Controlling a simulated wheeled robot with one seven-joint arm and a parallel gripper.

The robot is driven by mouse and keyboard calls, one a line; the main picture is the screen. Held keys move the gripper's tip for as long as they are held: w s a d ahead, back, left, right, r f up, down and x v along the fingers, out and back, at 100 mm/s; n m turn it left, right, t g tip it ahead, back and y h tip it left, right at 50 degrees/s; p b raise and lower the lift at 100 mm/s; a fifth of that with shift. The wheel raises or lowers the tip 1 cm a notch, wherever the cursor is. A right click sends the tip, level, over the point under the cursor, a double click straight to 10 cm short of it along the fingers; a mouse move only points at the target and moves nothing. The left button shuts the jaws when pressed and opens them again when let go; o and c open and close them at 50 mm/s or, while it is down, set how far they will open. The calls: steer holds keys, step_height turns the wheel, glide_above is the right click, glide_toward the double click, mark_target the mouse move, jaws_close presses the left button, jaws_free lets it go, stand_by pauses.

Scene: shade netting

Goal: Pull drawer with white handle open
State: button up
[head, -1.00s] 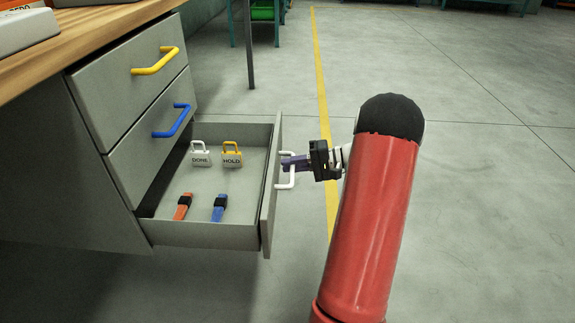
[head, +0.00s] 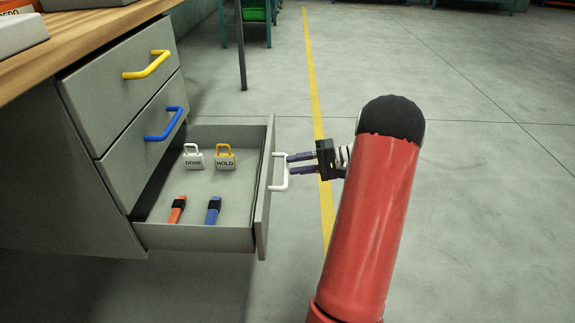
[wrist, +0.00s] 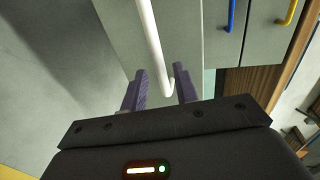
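The bottom drawer (head: 205,239) stands pulled out from the desk cabinet. Its white handle (head: 278,171) is on the front panel, and it also shows in the wrist view (wrist: 150,45). Inside the drawer lie a white padlock-shaped tag marked DONE (head: 193,158), a yellow-topped one marked HOLD (head: 225,158), an orange strap (head: 177,209) and a blue strap (head: 213,210). My gripper (head: 289,163) is just right of the white handle. Its two purple fingers are spread apart in the wrist view (wrist: 160,84), with the handle's end near the gap and nothing gripped.
Above are two shut drawers, one with a yellow handle (head: 148,65) and one with a blue handle (head: 166,124). A wooden desktop (head: 90,42) lies over them. A table leg (head: 241,50) stands behind. The concrete floor to the right, with a yellow line (head: 312,80), is clear.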

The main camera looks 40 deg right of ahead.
steer(key=v, duration=0.4)
stand_by(0.5)
